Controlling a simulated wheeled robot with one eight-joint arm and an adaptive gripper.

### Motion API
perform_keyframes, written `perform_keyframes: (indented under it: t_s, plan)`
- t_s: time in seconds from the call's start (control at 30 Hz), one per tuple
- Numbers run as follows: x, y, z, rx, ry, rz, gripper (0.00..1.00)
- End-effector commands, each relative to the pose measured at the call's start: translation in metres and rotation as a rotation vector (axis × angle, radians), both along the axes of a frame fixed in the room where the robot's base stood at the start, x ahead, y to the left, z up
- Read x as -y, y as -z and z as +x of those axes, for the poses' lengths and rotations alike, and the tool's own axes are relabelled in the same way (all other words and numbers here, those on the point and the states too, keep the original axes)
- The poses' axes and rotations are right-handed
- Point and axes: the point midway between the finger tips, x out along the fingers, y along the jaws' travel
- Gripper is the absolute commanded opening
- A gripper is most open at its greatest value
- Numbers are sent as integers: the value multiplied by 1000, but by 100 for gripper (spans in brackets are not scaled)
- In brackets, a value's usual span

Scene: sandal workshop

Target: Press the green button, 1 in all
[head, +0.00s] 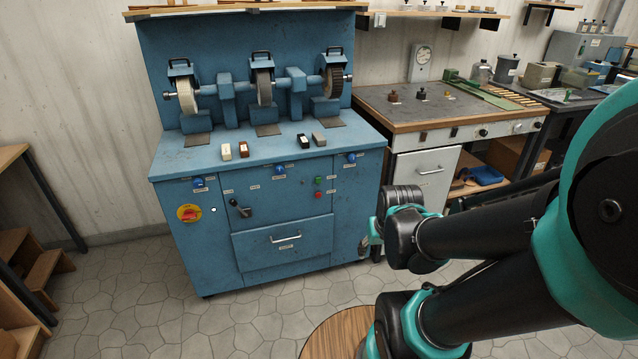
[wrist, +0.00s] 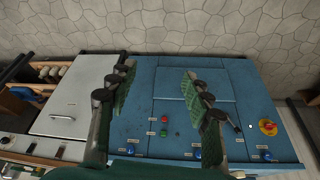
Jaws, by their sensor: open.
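The green button (head: 318,181) is a small round button on the front of the blue grinding machine (head: 190,255), just above a red button (head: 318,194). In the wrist view, which shows the machine upside down, the green button (wrist: 163,133) lies below the red one (wrist: 164,119). My gripper (wrist: 160,72) is open and empty. Its two green-padded fingers stand wide apart in the wrist view, with the machine front showing between them. The green button appears between the fingers, nearer the left one; no contact shows.
Blue knobs (head: 280,169), a lever switch (head: 240,208) and a red-and-yellow emergency stop (head: 189,213) share the machine front. A drawer handle (head: 285,238) sticks out below. A workbench (head: 440,119) stands at the right. Tiled floor lies in front.

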Motion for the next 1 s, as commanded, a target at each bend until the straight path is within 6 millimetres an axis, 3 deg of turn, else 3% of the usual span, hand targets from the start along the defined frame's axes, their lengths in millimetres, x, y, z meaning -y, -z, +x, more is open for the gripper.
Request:
perform_keyframes:
  t_s: [0.03, 0.37, 1.0]
  plan:
    - [0, 0, 0, 0, 0, 0, 40]
    - [0, 0, 0, 0, 0, 0, 0]
    - [0, 0, 0, 0, 0, 0, 0]
